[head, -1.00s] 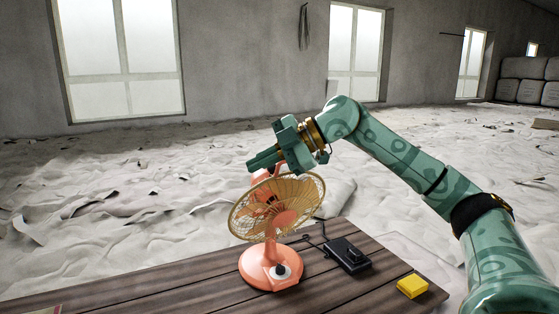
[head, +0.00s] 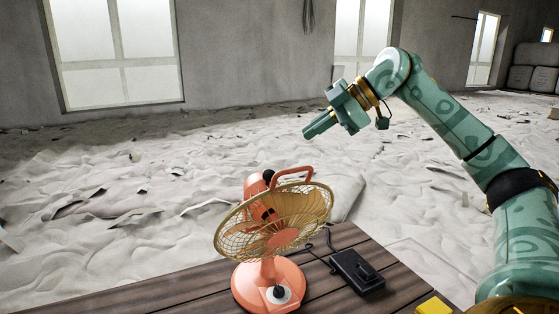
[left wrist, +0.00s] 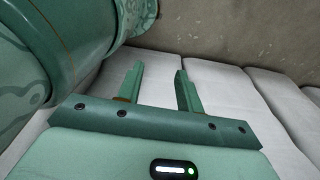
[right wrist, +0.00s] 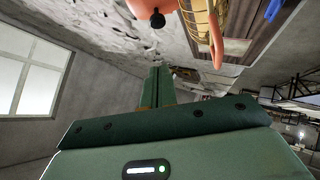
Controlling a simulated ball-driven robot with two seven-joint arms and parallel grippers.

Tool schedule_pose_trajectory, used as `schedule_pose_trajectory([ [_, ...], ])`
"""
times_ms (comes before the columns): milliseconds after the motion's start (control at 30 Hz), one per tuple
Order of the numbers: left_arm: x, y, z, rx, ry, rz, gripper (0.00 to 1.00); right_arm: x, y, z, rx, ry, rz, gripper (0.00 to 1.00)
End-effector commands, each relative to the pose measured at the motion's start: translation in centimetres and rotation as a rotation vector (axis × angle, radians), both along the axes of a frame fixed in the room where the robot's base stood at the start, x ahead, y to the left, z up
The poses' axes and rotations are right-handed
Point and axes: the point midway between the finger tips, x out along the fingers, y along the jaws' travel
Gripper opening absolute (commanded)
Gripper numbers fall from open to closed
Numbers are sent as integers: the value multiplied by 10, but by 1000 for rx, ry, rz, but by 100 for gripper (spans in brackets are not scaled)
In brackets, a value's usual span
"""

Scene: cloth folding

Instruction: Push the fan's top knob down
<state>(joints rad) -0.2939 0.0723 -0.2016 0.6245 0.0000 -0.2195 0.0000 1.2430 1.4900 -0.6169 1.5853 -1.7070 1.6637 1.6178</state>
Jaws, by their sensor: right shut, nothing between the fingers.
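An orange fan (head: 243,282) with a tan wire cage stands on a wooden table. Its black top knob (head: 268,176) sits on the orange motor housing behind the cage, beside a loop handle (head: 291,172). The knob also shows at the top of the right wrist view (right wrist: 157,20). I cannot tell how far down it sits. My right gripper (head: 306,134) is shut and empty, above and to the right of the knob, clear of the fan. My left gripper (left wrist: 156,82) is open and empty in its wrist view, away from the fan; the head view does not show it.
A black box (head: 357,271) with a cable lies on the table (head: 325,295) right of the fan. A yellow block (head: 434,306) is near the front right. Rumpled pale ground surrounds the table. The air around the right gripper is clear.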

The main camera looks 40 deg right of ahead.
Motion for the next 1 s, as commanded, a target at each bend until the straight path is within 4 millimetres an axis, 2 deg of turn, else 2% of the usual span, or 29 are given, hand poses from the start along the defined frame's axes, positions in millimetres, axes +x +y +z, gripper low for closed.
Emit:
schedule_pose_trajectory([
  [267, -12, 10, -1, 14, 20, -2, 36, 1, 1, -1, -1, 0, 1, 0],
  [433, -12, 11, -1, 16, 20, -2, 36, 10, 7, -10, 0, 1, 2, 0],
  [867, -6, 5, 10, 7, 8, 1, 36, 67, 45, -64, 1, 2, 4, 0],
  [1000, -5, 5, 13, 7, 8, 0, 36, 74, 37, -84, 1, 3, 0, 0],
])
